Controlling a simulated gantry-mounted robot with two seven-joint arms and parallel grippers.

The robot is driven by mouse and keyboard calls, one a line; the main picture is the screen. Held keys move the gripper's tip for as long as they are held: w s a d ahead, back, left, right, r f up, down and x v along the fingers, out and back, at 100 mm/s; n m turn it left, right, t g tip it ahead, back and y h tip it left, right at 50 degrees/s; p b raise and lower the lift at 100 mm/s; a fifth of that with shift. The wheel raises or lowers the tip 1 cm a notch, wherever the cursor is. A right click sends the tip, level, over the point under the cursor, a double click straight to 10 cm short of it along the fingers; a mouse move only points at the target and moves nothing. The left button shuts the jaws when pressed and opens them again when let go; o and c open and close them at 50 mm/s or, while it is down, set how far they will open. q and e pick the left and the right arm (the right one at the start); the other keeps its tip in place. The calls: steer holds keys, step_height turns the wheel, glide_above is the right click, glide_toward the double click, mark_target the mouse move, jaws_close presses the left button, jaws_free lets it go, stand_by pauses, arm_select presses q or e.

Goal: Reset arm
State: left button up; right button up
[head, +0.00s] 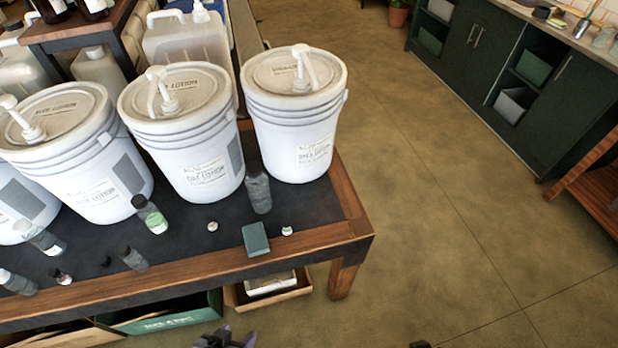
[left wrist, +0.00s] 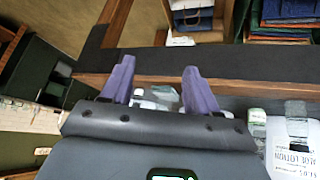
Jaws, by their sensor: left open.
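My left gripper (head: 224,339) shows only as dark purple fingertips at the bottom edge of the head view, in front of the table and apart from everything on it. In the left wrist view, its two purple fingers (left wrist: 156,68) stand wide apart with nothing held between them. A small dark piece at the bottom edge of the head view, right of centre, may be the tip of my right gripper (head: 420,345); its jaws cannot be made out. White pump buckets (head: 295,120) stand in a row on the table, labelled as lotion.
Boxes (head: 172,314) sit below. Floor is open to the right, up to dark cabinets (head: 480,60).

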arm_select(q)
steer(key=s+a+g+y, duration=0.2)
steer(key=s+a+g, duration=0.15)
steer(key=a, duration=0.25)
step_height(320, 180, up, 29)
steer(key=p, duration=2.8)
steer(key=shift+s+d+t, duration=0.25)
steer(key=shift+d+t, duration=0.1)
